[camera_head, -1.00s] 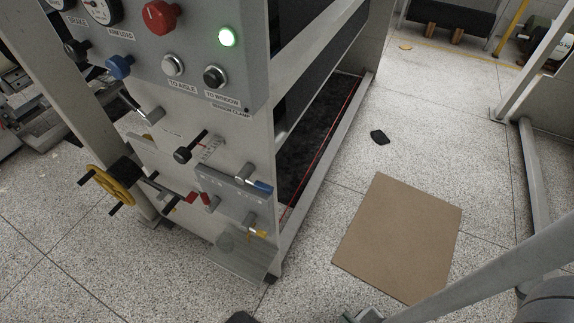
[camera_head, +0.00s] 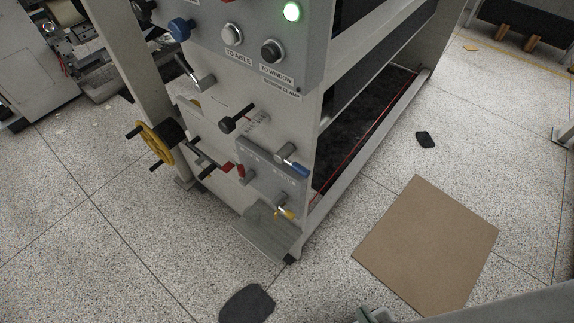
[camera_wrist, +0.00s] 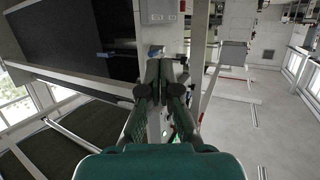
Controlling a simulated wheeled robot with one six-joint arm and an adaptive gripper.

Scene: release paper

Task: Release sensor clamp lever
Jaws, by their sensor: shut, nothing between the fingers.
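The grey machine panel carries a small sensor clamp label (camera_head: 282,89) just under its upper control box. Several levers stick out of the panel below it: a black-knobbed lever (camera_head: 235,120), a blue-tipped lever (camera_head: 291,159), a yellow-tipped lever (camera_head: 284,209) and red-tipped levers (camera_head: 239,172). I cannot tell for sure which one is the clamp lever. My gripper (camera_wrist: 159,64) is shut and empty in the wrist view, with its fingers together. It is apart from the levers in the head view. A blue thing (camera_wrist: 155,51) shows just past the fingertips; what it is stays unclear.
A yellow handwheel (camera_head: 155,146) juts out at the panel's left. A grey plate (camera_head: 266,232) sticks out low at its foot. A brown sheet (camera_head: 428,245) and dark patches (camera_head: 247,303) lie on the speckled floor. The floor before the panel is otherwise open.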

